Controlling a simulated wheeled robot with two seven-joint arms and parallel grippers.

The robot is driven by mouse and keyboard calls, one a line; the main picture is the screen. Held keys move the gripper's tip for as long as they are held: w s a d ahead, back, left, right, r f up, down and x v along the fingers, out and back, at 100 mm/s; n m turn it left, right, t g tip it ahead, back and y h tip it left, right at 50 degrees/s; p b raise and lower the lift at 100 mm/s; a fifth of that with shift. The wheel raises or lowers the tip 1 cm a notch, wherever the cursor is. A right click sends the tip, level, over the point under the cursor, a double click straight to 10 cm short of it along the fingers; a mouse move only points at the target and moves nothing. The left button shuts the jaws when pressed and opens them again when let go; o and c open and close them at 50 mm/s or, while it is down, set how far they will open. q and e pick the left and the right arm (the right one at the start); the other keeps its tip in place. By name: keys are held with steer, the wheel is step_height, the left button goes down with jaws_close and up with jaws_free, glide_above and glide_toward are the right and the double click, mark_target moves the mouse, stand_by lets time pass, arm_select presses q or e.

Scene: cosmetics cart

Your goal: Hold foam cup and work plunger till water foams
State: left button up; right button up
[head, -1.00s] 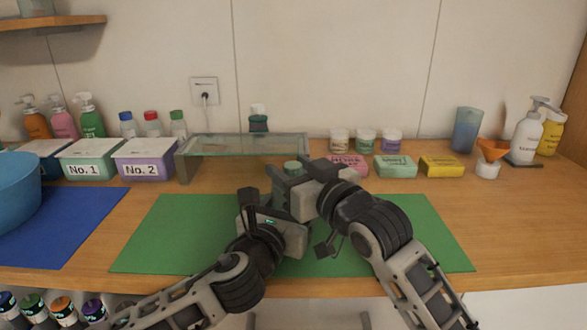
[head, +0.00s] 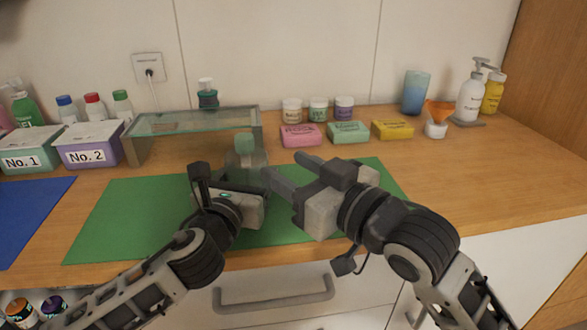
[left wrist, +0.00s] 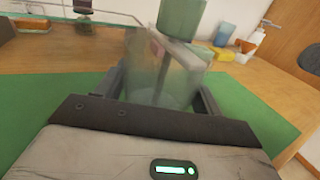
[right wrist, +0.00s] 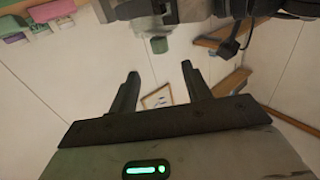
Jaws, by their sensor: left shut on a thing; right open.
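The foam cup (head: 254,165) is clear with a green plunger knob (head: 244,143) on top. It stands upright over the green mat, in front of the glass shelf. My left gripper (left wrist: 162,85) is shut on the cup, with one finger on each side in the left wrist view. The cup (left wrist: 160,72) looks misty there, and the knob (left wrist: 182,18) rises above its rim. My right gripper (head: 286,169) is open and empty, to the right of the cup and apart from the knob. The cup's lower part is hidden in the head view.
The green mat (head: 130,215) lies beneath my grippers. The glass shelf (head: 190,121) stands behind the cup. Pink (head: 300,136), green (head: 348,132) and yellow (head: 392,129) soap boxes sit at the back. The wooden counter (head: 480,180) is clear to the right.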

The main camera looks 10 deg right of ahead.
mark_target(249, 145)
stand_by(0.5)
steer(key=x, duration=1.2)
